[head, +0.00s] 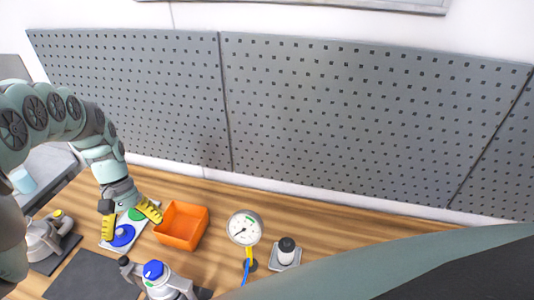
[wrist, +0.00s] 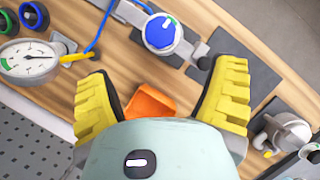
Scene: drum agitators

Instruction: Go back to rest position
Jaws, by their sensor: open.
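My gripper (head: 131,218) has yellow ridged fingers and is open. In the head view it hangs over the left part of the wooden bench, above a light panel (head: 144,228) with a blue and a green round button, left of the orange bin. In the wrist view my gripper (wrist: 163,100) shows its two fingers spread wide apart with nothing between them. The orange bin (head: 183,226) looks empty in the head view. In the wrist view the orange bin (wrist: 150,102) shows between the fingers, partly hidden by the gripper body.
A pressure gauge (head: 244,228) stands on the bench, with a blue-knobbed valve (head: 158,278) in front. A small black-topped item (head: 286,252) sits to the right. A grey metal device (head: 45,238) and a dark mat (head: 90,276) are at left. A grey pegboard (head: 350,120) stands behind.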

